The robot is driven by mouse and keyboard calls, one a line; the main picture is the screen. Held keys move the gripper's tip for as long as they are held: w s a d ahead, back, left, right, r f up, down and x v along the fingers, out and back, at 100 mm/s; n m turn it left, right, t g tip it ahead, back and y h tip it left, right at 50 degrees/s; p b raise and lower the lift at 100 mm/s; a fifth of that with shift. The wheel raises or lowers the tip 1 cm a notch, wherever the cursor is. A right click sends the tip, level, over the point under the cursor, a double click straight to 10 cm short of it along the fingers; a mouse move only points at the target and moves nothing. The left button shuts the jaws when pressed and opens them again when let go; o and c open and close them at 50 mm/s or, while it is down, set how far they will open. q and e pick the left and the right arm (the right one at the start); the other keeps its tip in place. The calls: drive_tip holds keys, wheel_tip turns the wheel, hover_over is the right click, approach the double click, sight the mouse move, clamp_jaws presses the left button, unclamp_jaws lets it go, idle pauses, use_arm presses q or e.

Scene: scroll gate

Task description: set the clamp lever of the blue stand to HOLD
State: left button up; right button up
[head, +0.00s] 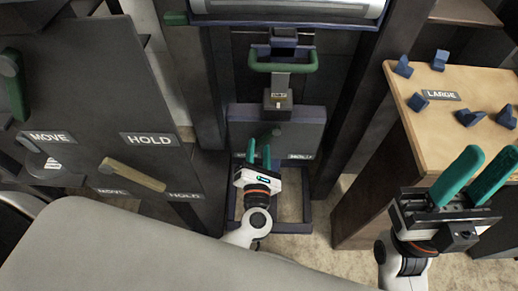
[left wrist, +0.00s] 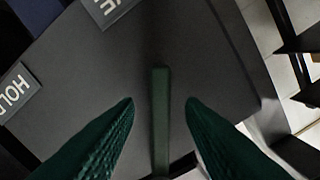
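The blue stand (head: 300,118) is in the middle of the head view, a blue-grey plate in a dark frame. A round hub (head: 277,131) shows on the plate, with a HOLD label (head: 301,156) at its lower right. My left gripper (head: 258,158) is in front of the plate and hides part of it. In the left wrist view a dark green bar (left wrist: 160,115), apparently the clamp lever, lies between the open fingers, apart from both. A HOLD label (left wrist: 14,90) is at its left. My right gripper (head: 470,180) is open and empty at the right.
A dark panel (head: 85,85) with a green lever (head: 12,85), a tan lever (head: 132,177) and MOVE and HOLD labels stands at the left. A wooden table (head: 430,78) with several blue pieces and a LARGE label is at the right. A green handle (head: 283,68) is above the plate.

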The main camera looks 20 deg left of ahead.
use_arm(q)
drive_tip(key=shift+w+a, duration=0.1)
drive_tip(key=shift+w, duration=0.2)
clamp_jaws()
